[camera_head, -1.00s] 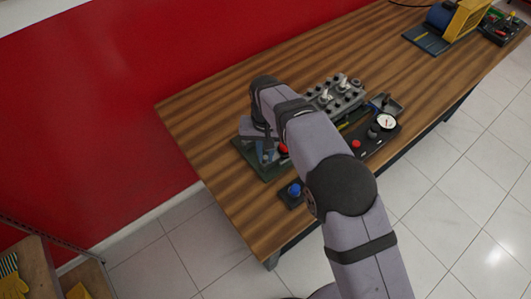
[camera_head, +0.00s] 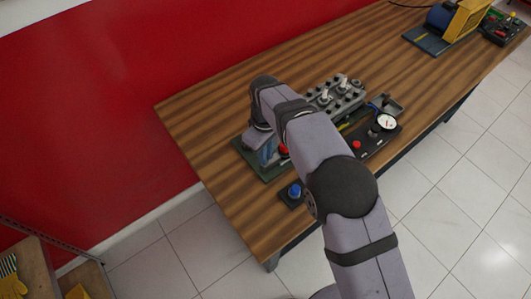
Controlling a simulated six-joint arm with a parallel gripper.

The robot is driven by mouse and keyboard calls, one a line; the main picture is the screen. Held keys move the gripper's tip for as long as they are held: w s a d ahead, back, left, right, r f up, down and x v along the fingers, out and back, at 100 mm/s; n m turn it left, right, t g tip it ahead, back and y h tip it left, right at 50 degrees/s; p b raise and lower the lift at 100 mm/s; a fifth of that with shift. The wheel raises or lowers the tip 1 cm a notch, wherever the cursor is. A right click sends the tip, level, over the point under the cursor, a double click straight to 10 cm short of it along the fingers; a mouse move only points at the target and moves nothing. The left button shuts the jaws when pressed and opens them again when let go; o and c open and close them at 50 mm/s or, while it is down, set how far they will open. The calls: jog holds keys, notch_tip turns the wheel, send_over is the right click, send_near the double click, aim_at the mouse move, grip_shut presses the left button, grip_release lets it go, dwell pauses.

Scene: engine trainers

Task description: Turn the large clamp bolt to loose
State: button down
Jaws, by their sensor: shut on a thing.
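My gripper (camera_head: 266,153) is over the dark green base plate (camera_head: 276,174) at the left part of the engine trainer. It points down and is shut on the large clamp bolt. The bolt itself is hidden by my gripper and wrist, so its turn position cannot be seen. A small red part (camera_head: 283,149) shows just right of my gripper, partly covered by my arm.
The grey engine block (camera_head: 345,95) with several dark studs stands behind my forearm. A black panel (camera_head: 371,142) with a white dial (camera_head: 386,122) and a red button (camera_head: 356,144) lies to the right. A blue button box (camera_head: 295,191) sits near the front table edge. The table's left end is clear.

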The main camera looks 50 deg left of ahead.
jog(key=n, duration=0.4)
jog(key=shift+r+n, duration=0.1)
jog(key=shift+n, duration=0.2)
jog(key=shift+a+n, duration=0.1)
jog(key=shift+n, duration=2.2)
jog(key=c, duration=1.7)
grip_release()
jog(key=shift+c, duration=0.2)
jog(key=shift+r+b, duration=1.15)
jog(key=shift+r, duration=2.5)
